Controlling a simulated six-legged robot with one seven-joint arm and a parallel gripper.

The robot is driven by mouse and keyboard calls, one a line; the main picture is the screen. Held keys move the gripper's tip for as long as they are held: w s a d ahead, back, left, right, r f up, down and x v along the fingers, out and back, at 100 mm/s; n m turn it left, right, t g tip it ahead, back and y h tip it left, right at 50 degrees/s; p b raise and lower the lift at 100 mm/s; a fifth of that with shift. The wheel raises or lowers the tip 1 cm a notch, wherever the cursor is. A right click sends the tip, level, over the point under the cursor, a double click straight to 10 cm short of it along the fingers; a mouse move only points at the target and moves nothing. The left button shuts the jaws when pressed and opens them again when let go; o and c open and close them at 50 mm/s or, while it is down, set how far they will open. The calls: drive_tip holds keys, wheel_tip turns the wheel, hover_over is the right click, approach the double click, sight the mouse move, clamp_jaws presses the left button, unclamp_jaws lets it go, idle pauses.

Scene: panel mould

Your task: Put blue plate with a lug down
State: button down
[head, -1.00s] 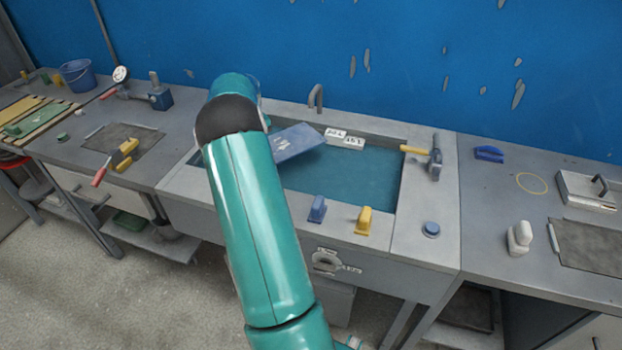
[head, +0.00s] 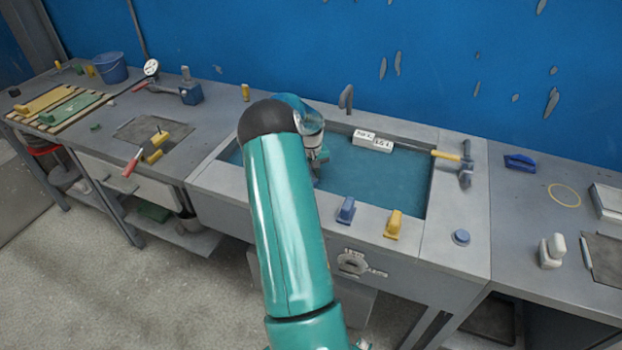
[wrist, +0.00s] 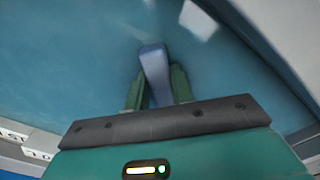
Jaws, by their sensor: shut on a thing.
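My gripper (head: 319,160) is over the basin, partly behind my arm in the head view. In the wrist view its two green fingers (wrist: 157,88) are shut on a blue upright lug (wrist: 154,65). A blue-teal surface (wrist: 75,60) spreads behind the lug there, with blurred white marks near the top. I cannot tell how much of it is the blue plate and how much is the basin's floor. In the head view the plate is hidden behind my arm. The basin (head: 390,185) shows a teal inside and a grey rim.
Blue (head: 346,210) and yellow (head: 393,224) handled pieces and a round blue knob (head: 461,237) stand along the front rim. The basin's right part is clear.

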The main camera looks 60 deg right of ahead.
drive_tip(key=shift+f, duration=0.8)
drive_tip(key=c, duration=1.2)
unclamp_jaws()
drive_tip(key=shift+f, duration=0.15)
wheel_tip(320, 180, up, 12)
drive_tip(key=shift+a+r, duration=0.1)
drive_tip(key=shift+r, duration=0.1)
